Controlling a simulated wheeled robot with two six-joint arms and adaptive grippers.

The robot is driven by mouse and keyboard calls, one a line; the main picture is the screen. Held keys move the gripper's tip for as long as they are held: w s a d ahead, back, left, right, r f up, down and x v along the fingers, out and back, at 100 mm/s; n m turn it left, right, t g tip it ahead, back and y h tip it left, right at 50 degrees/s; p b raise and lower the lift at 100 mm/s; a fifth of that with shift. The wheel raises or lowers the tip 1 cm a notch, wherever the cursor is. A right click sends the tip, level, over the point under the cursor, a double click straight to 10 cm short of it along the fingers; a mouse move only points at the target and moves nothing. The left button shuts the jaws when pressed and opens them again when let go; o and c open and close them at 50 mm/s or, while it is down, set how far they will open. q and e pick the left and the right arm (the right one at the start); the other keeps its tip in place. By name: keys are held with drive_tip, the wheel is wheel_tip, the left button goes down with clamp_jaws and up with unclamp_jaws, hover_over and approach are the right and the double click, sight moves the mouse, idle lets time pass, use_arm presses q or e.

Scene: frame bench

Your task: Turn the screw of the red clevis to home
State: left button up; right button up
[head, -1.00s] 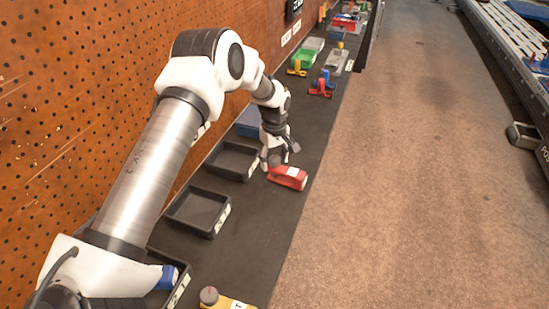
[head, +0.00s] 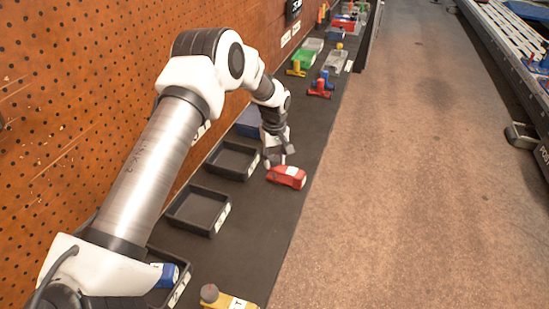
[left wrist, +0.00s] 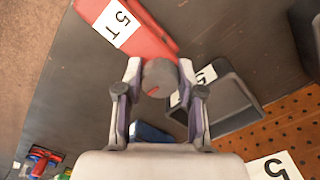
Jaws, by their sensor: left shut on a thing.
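The red clevis (head: 288,177) lies on the dark bench top, and its red body with a white label shows in the left wrist view (left wrist: 140,28). Its screw has a round grey knob (left wrist: 160,76) with a short red mark on its face, pointing to the lower left in the left wrist view. My left gripper (left wrist: 159,88) is shut on the knob, one finger on each side. In the head view my left gripper (head: 278,158) is at the clevis's left end and hides the knob. My right gripper is not in view.
A yellow part (head: 228,302) with a grey knob is at the near end. More coloured parts and bins stand farther along. The bench front is clear.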

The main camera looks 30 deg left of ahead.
use_arm(q)
drive_tip(key=m, duration=0.4)
drive_tip(key=shift+f, duration=0.1)
drive_tip(key=m, duration=0.5)
drive_tip(key=shift+s, duration=0.1)
drive_tip(key=m, duration=0.4)
drive_tip(key=shift+f+m, duration=0.1)
drive_tip(key=shift+m, duration=2.4)
drive_tip(key=o, duration=1.1)
drive_tip(key=shift+o, duration=0.2)
